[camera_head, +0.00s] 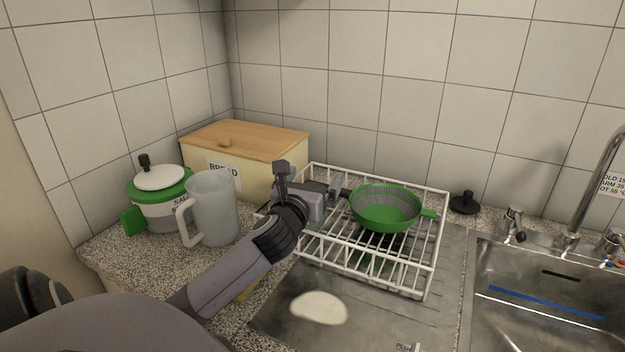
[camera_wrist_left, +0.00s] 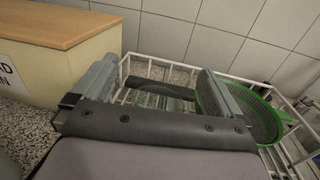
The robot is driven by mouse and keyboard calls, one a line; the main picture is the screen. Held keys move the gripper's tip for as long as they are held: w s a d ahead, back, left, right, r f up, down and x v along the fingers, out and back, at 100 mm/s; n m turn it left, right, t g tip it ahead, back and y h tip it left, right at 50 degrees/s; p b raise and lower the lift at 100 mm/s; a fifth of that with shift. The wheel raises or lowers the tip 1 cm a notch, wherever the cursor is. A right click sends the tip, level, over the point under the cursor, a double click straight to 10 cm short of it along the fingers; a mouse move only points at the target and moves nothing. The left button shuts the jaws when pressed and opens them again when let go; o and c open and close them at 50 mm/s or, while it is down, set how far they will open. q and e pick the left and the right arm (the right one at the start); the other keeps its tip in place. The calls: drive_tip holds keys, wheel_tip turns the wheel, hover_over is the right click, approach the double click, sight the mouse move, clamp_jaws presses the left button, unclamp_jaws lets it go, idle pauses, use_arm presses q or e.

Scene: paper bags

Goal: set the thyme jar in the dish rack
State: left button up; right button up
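My left gripper (camera_head: 330,204) is over the left part of the white wire dish rack (camera_head: 432,262). In the left wrist view its two fingers (camera_wrist_left: 155,88) stand wide apart. Between and beyond them is a dark-topped, glassy greenish thing (camera_wrist_left: 150,99), seemingly in the rack, with gaps to both fingers. It may be the thyme jar, but no label is readable. In the head view the gripper hides most of that spot. My right gripper is not in view.
A green colander (camera_head: 385,212) sits in the rack's right part; it also shows in the left wrist view (camera_wrist_left: 250,115). A bread box (camera_head: 262,172), a frosted pitcher (camera_head: 214,208) and a green-white pot (camera_head: 158,205) stand left. The sink (camera_head: 550,310) is at right.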

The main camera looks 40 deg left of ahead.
use_arm(q)
drive_tip(key=shift+d+f, duration=0.1)
drive_tip(key=shift+f, duration=0.8)
drive_tip(key=shift+r, duration=0.2)
drive_tip(key=r+v, duration=0.1)
drive_tip(key=v, duration=1)
drive_tip(key=shift+s+r, duration=0.3)
drive_tip(key=shift+s, duration=0.1)
drive_tip(key=shift+d, duration=0.15)
drive_tip(key=shift+s, duration=0.1)
